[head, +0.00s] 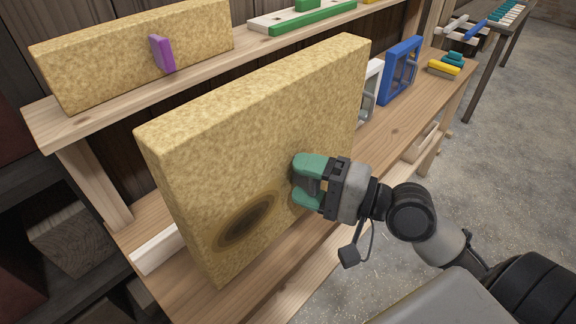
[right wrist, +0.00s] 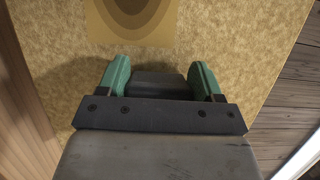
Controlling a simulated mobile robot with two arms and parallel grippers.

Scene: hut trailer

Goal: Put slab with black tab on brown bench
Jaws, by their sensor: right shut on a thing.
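A large yellow-tan speckled slab (head: 240,130) with a dark ringed oval mark stands upright in the middle of the head view. My right gripper (head: 300,182), with green fingers, is shut on the slab's black tab, which shows between the fingers in the right wrist view (right wrist: 162,84). The slab's face also fills much of that view (right wrist: 240,40). A brown wooden bench (head: 405,122) lies behind and below the slab. I cannot tell whether the slab's lower edge touches it. My left gripper is not in view.
An upper wooden shelf (head: 190,78) carries a similar slab (head: 110,55) with a purple tab (head: 161,54) and a green-and-white piece (head: 300,16). A blue frame (head: 400,70) and yellow and teal blocks (head: 445,66) stand at the right. Grey floor (head: 500,190) is open at right.

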